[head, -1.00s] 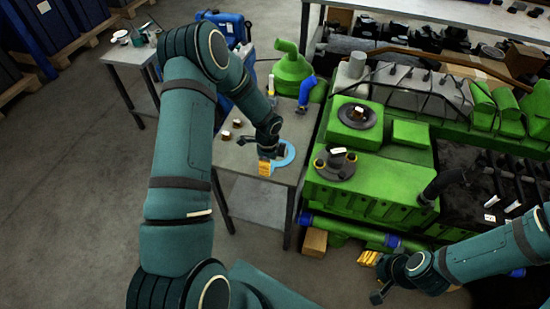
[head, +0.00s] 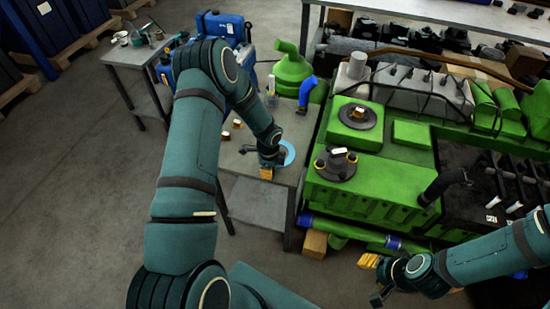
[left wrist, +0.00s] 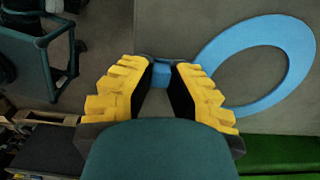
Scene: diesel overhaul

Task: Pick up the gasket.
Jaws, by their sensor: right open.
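The gasket is a flat light-blue ring (head: 290,154) lying on the grey table, partly hidden by my left gripper in the head view. In the left wrist view the ring (left wrist: 300,55) lies right of the fingers. My left gripper (head: 267,168) is low over the table at the ring's left side. Its yellow-backed fingers (left wrist: 161,75) have a small blue piece between their tips; I cannot tell whether it joins the ring or is gripped. My right gripper (head: 377,278) is open and empty, low in front of the green engine.
The green engine (head: 365,195) stands right of the table (head: 245,160). A green funnel-shaped part (head: 292,72), a blue elbow piece (head: 307,92) and small brown parts (head: 237,123) are on the table. A smaller table (head: 140,55) stands back left. Open floor lies left.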

